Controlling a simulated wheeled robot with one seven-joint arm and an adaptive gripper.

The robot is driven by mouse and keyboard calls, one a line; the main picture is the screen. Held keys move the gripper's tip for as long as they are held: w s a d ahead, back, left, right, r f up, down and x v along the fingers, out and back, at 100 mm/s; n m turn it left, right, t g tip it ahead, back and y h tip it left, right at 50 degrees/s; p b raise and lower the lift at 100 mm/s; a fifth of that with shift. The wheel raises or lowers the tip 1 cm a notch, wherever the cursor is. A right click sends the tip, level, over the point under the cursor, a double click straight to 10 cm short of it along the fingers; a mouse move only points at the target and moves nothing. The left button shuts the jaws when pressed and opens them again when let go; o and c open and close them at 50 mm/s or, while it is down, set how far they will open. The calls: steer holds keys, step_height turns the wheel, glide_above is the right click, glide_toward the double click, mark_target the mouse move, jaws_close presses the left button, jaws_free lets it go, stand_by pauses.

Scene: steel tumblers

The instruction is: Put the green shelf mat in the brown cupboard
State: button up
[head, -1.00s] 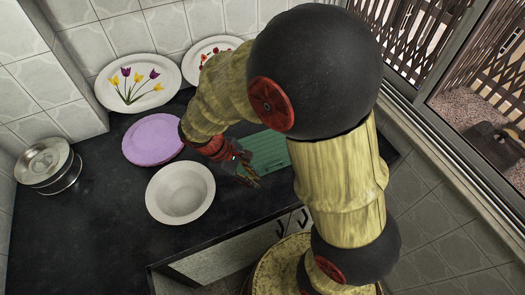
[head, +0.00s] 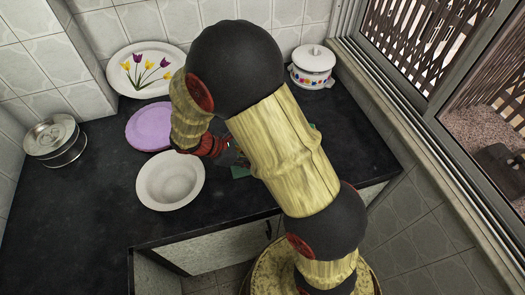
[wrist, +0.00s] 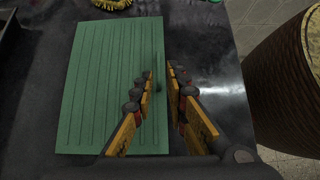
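The green shelf mat (wrist: 100,85) lies flat on the dark counter in the wrist view, a ribbed rectangle. In the head view my arm hides most of it and only a small green part (head: 240,172) shows. My gripper (wrist: 162,72) is open and empty, with a gap between its fingers. Its left finger is over the mat's right part and its right finger is just past the right edge. I cannot tell whether they touch the mat. In the head view my arm mostly hides the gripper. No brown cupboard can be made out.
On the counter (head: 60,215) stand a white bowl (head: 170,182), a purple plate (head: 148,128), a steel container (head: 55,142) and a lidded pot (head: 313,66). A tulip plate (head: 135,75) leans at the wall. Pale cupboard fronts (head: 215,250) are below. The counter's right part is clear.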

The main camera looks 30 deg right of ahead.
steer(key=b+x, duration=0.2)
steer(key=x, duration=0.3)
steer(key=shift+d+f+b, duration=0.1)
steer(key=shift+f+b, duration=0.05)
steer(key=shift+b, duration=0.15)
jaws_close()
steer(key=shift+w, duration=0.1)
steer(key=shift+r+p, duration=0.4)
steer(key=shift+r, duration=0.2)
steer(key=r+p, duration=0.2)
steer(key=r, duration=0.1)
steer(key=shift+a+r, duration=0.15)
steer(key=shift+a, duration=0.1)
steer(key=s+a+r+p, duration=0.5)
steer(key=s+a+r, duration=0.3)
steer(key=s+a, duration=0.1)
steer(key=shift+s+r, duration=0.35)
steer(key=shift+s, duration=0.35)
